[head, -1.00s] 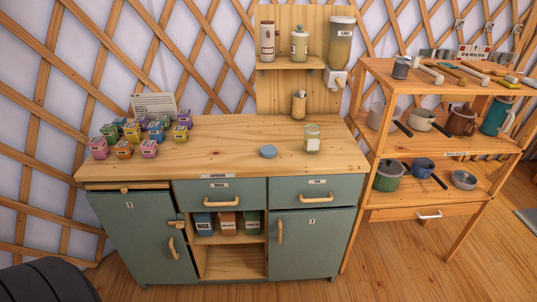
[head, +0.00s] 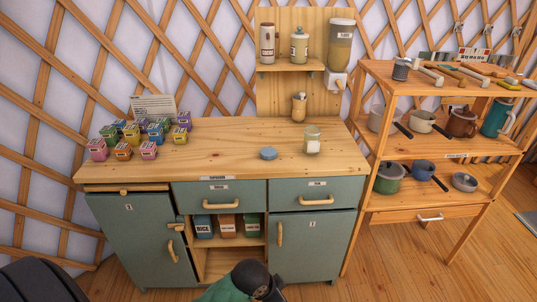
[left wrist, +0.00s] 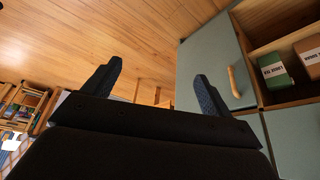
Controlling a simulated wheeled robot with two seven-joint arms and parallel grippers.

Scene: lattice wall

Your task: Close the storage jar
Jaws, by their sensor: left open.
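The storage jar (head: 312,140) is a clear glass jar with a pale label. It stands upright and open-topped at the right of the wooden countertop. A round blue lid (head: 268,153) lies flat on the countertop to the jar's left, apart from it. My left gripper (left wrist: 156,73) shows in the left wrist view, its two dark fingers spread and nothing between them. It faces the wooden floor and cabinet front, away from the jar and lid. A green and black part of my arm shows at the bottom of the head view. My right gripper is not in view.
The countertop (head: 225,160) is clear around jar and lid. Several small coloured boxes (head: 150,130) stand at its left. A utensil holder (head: 299,108) stands behind the jar. A wooden rack (head: 440,150) with pots stands right. Drawers and doors with handles (head: 279,233) are below.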

